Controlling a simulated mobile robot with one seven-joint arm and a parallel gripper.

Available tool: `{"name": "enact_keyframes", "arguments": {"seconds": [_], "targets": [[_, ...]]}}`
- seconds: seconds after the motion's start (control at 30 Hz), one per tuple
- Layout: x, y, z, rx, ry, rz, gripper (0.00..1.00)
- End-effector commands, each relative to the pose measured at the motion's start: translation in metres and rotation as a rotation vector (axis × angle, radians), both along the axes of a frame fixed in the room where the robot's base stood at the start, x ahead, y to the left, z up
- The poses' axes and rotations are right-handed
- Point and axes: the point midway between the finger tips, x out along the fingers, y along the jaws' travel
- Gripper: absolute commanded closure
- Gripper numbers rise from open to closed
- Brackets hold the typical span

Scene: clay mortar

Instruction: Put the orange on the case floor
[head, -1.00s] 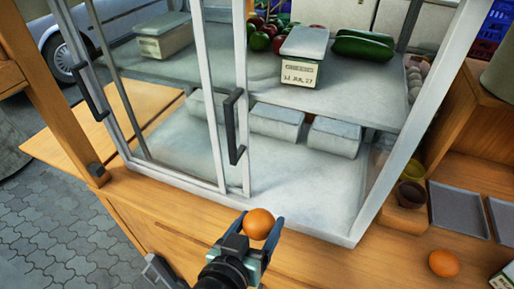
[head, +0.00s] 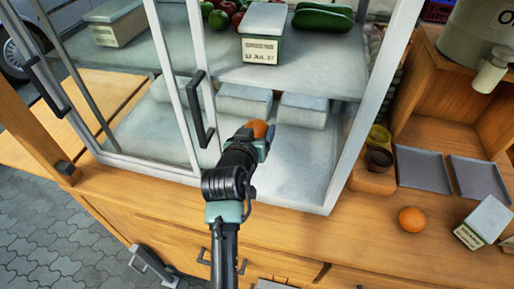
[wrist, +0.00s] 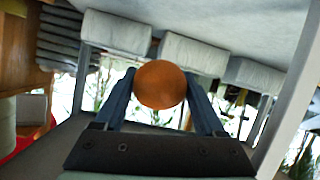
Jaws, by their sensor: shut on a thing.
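My gripper (head: 263,141) is shut on an orange (head: 258,128) and reaches through the open right side of the glass case. The orange also shows between the two fingers in the wrist view (wrist: 160,84). The case floor (head: 285,175) is pale and lies below the case's shelf. The orange appears above this floor, near the front of several pale lidded boxes; the exact height is hard to tell. A second orange (head: 412,219) lies on the wooden counter at the right, outside the case.
Pale boxes (head: 303,111) stand at the back of the case floor. The shelf (head: 290,78) above holds a dated box (head: 262,50) and vegetables. The sliding door with a dark handle (head: 201,110) is at the left, and a white post at the right. Free floor lies right of my arm.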

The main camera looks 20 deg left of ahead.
Motion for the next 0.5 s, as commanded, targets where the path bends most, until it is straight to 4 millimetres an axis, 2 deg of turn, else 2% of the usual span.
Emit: {"name": "enact_keyframes", "arguments": {"seconds": [0.03,0.1,0.27,0.5], "targets": [[0.0,0.0,-0.011,-0.002,0.005,0.0,0.88],[-0.001,0.0,-0.022,0.0,0.004,-0.001,0.88],[-0.001,0.0,-0.033,0.0,0.0,0.0,0.88],[0.0,0.0,-0.066,-0.001,0.001,0.001,0.88]]}}
